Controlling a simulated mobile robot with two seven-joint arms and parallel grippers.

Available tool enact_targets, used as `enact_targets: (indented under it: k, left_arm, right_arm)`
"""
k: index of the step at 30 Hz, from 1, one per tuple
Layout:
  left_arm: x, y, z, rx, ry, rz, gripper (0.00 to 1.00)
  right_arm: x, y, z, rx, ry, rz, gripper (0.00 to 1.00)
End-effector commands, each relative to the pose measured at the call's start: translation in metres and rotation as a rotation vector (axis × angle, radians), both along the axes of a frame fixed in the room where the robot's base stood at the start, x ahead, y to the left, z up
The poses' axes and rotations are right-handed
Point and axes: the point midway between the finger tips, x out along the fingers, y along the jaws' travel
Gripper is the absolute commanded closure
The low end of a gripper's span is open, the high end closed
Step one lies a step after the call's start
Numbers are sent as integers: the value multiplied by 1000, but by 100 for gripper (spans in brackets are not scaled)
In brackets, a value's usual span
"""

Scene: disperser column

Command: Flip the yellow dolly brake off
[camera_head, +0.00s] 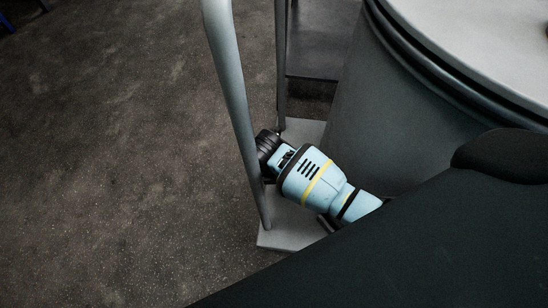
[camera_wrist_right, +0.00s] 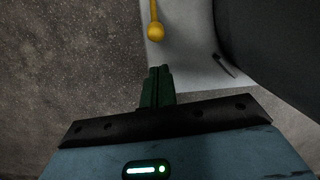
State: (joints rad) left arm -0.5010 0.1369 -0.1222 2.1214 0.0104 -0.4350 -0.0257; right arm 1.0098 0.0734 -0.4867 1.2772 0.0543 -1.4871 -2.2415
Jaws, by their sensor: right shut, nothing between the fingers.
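The yellow brake lever (camera_wrist_right: 156,30) shows at the top of the right wrist view, with a rounded knob at its lower end. It stands out over the edge of the pale grey dolly plate (camera_wrist_right: 195,72). My right gripper (camera_wrist_right: 160,70) is shut and empty, with dark green fingers. In that view its fingertips are a short way below the knob, with a visible gap. In the head view my light blue right forearm reaches down to the dolly (camera_head: 262,240). I cannot make out the fingers or the yellow lever there. My left gripper is not in view.
A large grey drum (camera_head: 390,130) stands on the dolly, close to my right arm. A grey upright pole (camera_head: 232,95) passes near my right wrist, with a second pole (camera_head: 281,60) behind it. The speckled floor (camera_head: 110,150) at left is clear.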

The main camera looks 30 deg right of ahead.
Motion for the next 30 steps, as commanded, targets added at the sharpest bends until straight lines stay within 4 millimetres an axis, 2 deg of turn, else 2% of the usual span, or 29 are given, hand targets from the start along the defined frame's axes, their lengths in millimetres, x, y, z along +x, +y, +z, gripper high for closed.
enact_targets:
  k: [5,18,24,30]
  left_arm:
    - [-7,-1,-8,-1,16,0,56]
    - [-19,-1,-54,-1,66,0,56]
    - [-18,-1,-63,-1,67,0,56]
    - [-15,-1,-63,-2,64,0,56]
  right_arm:
    - [0,-1,-13,1,3,-1,100]
    - [5,-9,-84,0,5,-1,100]
    - [8,-11,-98,1,2,1,100]
    - [8,-12,-99,0,0,1,100]
